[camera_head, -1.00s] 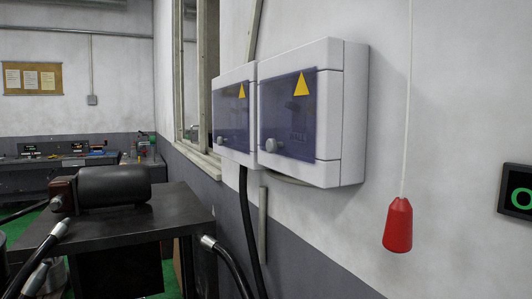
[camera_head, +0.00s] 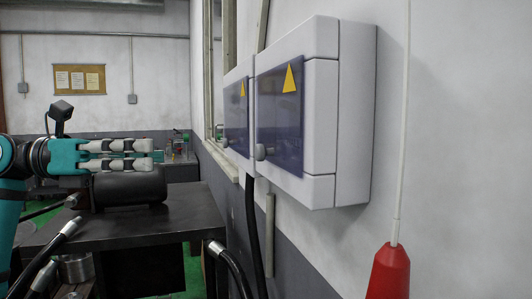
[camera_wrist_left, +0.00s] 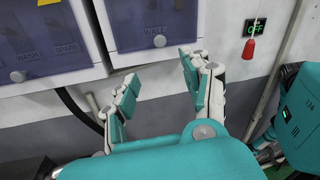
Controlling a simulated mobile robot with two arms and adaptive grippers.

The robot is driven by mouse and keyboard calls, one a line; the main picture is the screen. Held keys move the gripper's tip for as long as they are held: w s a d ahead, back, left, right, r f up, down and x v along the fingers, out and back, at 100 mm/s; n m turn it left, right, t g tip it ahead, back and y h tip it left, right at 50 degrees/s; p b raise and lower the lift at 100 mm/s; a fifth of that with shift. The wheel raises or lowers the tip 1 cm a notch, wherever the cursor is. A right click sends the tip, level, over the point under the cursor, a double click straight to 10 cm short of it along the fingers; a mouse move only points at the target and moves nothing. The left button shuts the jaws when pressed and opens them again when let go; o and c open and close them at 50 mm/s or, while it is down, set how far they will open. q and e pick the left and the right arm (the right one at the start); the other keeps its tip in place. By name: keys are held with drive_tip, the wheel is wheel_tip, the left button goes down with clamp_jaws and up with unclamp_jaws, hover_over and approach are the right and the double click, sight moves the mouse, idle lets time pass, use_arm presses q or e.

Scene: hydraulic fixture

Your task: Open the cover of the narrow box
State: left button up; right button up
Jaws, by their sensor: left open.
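Two white wall boxes with dark translucent covers hang side by side. The nearer one (camera_head: 320,110) appears to be the narrow box in the left wrist view (camera_wrist_left: 192,15). Its cover (camera_head: 281,105) is shut, with a yellow triangle and a grey knob (camera_head: 261,152) low on it. The farther box (camera_head: 238,78) is also shut and shows more labels in the left wrist view. My left gripper (camera_head: 152,155) is open and empty, left of the boxes in the head view. Its fingers (camera_wrist_left: 155,82) show below the covers in the left wrist view. My right gripper is not in view.
A red pull handle (camera_head: 390,275) hangs on a cord right of the boxes. A black table (camera_head: 160,235) with a dark cylindrical motor stands at the left. Black hoses run below the boxes. The wall directly under the nearer box is mostly bare.

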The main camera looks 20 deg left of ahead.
sight(265, 117)
use_arm(q)
drive_tip(key=p+x, duration=0.5)
drive_tip(key=x, duration=1.1)
drive_tip(key=shift+w+d, duration=0.2)
drive_tip(key=shift+d, duration=0.15)
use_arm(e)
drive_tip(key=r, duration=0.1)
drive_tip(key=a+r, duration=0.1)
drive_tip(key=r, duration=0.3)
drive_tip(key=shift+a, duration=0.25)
use_arm(q)
clamp_jaws()
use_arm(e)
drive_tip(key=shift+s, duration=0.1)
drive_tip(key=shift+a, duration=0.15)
